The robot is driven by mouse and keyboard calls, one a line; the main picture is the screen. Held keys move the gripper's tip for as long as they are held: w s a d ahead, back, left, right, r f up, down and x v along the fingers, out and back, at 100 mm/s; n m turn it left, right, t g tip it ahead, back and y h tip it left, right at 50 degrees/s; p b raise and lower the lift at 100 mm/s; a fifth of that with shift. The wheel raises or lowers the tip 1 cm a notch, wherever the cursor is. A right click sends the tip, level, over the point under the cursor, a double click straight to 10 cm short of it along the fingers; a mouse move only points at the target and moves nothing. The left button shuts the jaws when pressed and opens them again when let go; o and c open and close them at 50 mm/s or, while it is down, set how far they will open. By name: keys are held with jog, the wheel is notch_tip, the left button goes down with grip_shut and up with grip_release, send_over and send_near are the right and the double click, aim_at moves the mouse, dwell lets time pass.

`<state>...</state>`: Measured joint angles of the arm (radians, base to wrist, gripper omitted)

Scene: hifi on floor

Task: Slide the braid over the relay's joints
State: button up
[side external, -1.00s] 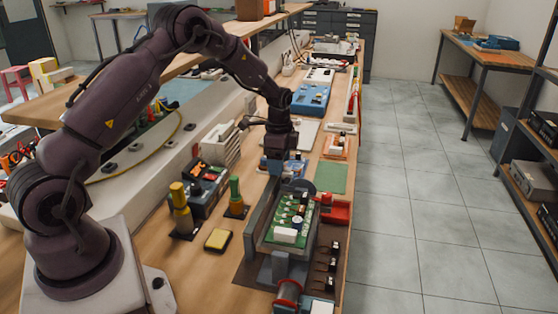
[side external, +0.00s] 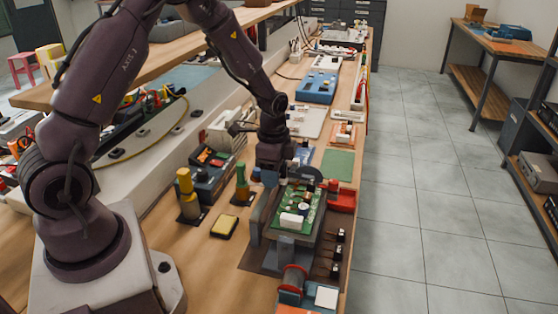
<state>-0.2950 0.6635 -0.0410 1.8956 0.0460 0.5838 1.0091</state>
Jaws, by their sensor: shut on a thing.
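My gripper (side external: 284,180) points down at the far end of the green circuit board (side external: 313,222). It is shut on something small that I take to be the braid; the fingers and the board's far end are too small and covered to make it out. The board sits in a grey holder (side external: 262,214) and bears several small parts. A white block (side external: 291,220) on its near half may be the relay; I cannot tell for sure. Its joints cannot be made out. I cannot tell whether the held thing touches the board.
A reddish spool (side external: 294,280) stands in front. A yellow sponge (side external: 224,226), a green-topped post (side external: 242,182) and a yellow-topped post (side external: 187,195) are left. A green mat (side external: 338,164) lies behind.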

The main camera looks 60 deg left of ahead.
jog(key=shift+s+d, duration=0.15)
jog(key=o, duration=1.3)
notch_tip(320, 180, up, 13)
